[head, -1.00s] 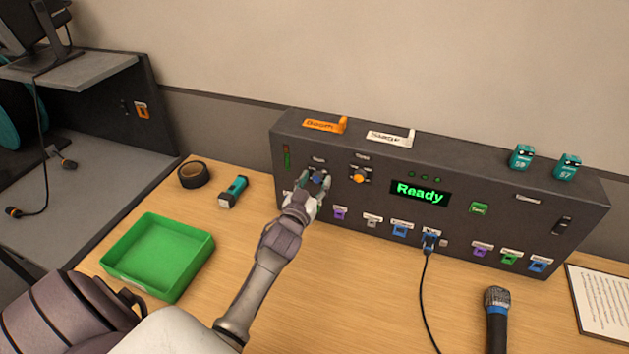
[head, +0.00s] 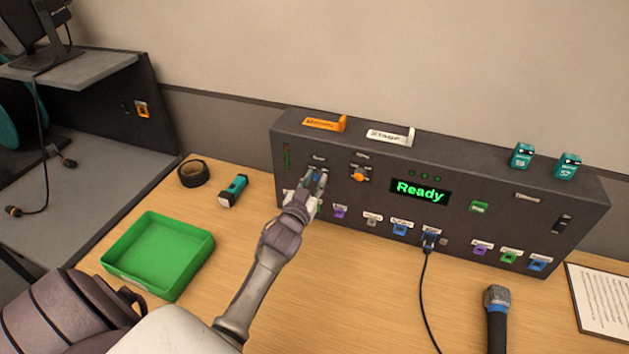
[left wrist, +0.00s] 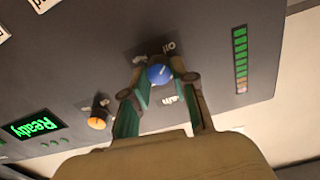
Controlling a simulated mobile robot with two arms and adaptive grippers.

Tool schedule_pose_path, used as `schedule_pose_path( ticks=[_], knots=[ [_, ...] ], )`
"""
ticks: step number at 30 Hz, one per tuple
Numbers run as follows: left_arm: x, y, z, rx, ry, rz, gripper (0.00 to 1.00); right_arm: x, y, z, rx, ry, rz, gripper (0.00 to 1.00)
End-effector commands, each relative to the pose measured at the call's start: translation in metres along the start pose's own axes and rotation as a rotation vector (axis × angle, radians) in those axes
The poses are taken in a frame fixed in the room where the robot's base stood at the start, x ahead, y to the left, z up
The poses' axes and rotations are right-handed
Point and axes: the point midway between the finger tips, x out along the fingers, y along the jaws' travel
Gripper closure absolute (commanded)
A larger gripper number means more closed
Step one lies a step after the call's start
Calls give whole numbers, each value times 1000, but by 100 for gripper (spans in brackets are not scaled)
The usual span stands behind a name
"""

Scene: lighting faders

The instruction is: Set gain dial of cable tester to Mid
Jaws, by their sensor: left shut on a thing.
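The cable tester (head: 460,215) is a long dark grey box on the wooden table, its display reading "Ready". A blue dial (left wrist: 158,74) sits on its face, near a green level bar (left wrist: 240,60). My left gripper (head: 318,184) is at this dial, with a finger on each side of it. In the left wrist view my left gripper (left wrist: 160,92) is shut on the blue dial, which has a pale pointer line. The labels around the dial are partly hidden by the fingers. An orange dial (head: 359,175) sits to its right. My right gripper is not in view.
A black cable is plugged into the tester's lower row of coloured ports. A green tray (head: 160,255), a teal flashlight (head: 233,190) and a tape roll (head: 194,173) lie at left. A microphone (head: 497,318) and a paper (head: 605,305) lie at front right.

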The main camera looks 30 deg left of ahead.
Motion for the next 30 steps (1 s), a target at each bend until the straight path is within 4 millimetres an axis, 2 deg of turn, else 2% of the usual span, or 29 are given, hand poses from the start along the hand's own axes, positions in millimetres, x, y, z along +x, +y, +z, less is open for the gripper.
schedule_pose_path(
  ticks=[30],
  knots=[
    [0,2,2,925,1,1,100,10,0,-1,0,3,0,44]
  ],
)
